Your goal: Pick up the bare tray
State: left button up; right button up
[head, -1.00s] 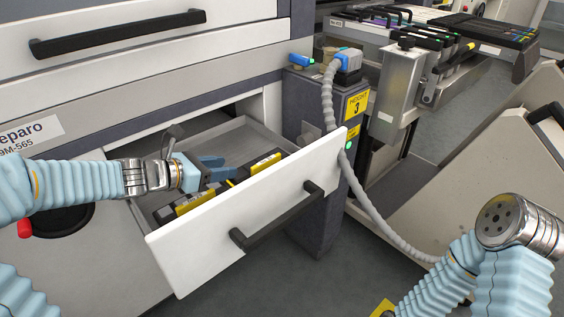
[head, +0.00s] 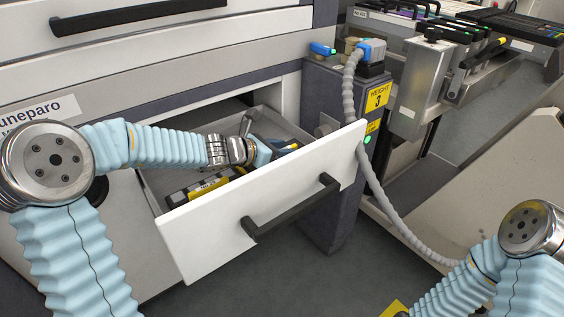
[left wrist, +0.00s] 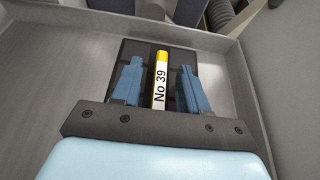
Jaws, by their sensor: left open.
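A flat black tray with a yellow and white strip reading "No 39" (left wrist: 160,82) lies on the drawer floor in the left wrist view. My left gripper (left wrist: 160,85) is open over it, with one blue finger on each side of the strip. I cannot tell whether the fingers touch the tray. In the head view my left gripper (head: 278,149) reaches into the right part of the drawer and hides most of this tray. Another dark piece with a yellow label (head: 200,188) lies at the drawer's left. My right gripper is out of view.
The open drawer (head: 200,240) has a raised white front with a black handle (head: 290,208). A dark post marked "HEIGHT 3" (head: 376,97) stands close at its right, with a grey hose (head: 375,185) hanging beside it. Closed drawers are above.

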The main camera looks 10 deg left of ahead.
pick_arm(q)
jog(key=shift+w+d, duration=0.15)
grip_shut()
